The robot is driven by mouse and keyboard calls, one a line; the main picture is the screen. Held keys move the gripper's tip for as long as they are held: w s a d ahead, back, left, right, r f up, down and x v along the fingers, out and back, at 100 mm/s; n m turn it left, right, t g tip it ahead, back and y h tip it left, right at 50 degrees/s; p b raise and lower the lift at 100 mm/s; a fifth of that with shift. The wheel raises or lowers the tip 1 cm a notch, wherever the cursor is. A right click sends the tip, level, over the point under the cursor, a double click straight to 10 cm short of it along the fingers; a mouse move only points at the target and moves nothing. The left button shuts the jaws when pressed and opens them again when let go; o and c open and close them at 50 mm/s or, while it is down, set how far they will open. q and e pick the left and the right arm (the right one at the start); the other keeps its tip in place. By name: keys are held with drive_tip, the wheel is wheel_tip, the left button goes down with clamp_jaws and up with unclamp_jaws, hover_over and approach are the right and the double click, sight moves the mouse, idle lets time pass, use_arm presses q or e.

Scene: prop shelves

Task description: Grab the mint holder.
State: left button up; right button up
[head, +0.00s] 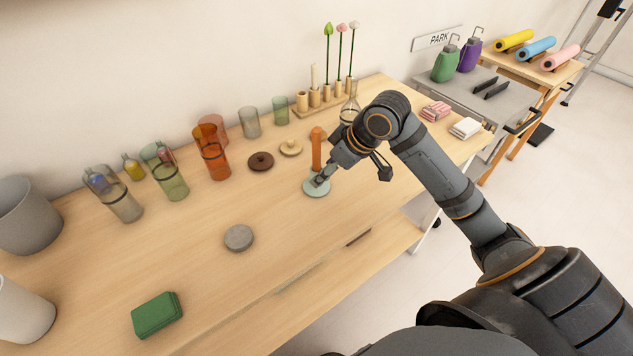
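The mint holder (311,190) is a pale green, low round dish near the middle of the wooden table, towards its front edge. An orange candle-like stick (317,150) stands upright at it and seems to rise from it; the join is partly hidden. My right gripper (321,181) reaches down from the right at the holder, its fingertips over or at the dish. The fingers are small and overlap the holder, so I cannot tell whether they grip it. My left gripper is not in view.
Brown (261,162), tan (291,148) and grey (239,238) round pieces lie nearby. An orange glass (214,160) and other glasses stand behind left. A wooden rack (302,103) holds stems at the back. A green box (157,314) lies front left. The table between is clear.

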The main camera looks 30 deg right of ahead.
drive_tip(key=x, duration=0.5)
drive_tip(key=shift+w+d+f, duration=0.1)
drive_tip(key=shift+d+f, duration=0.1)
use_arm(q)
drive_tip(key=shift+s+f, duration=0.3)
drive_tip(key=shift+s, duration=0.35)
use_arm(e)
clamp_jaws()
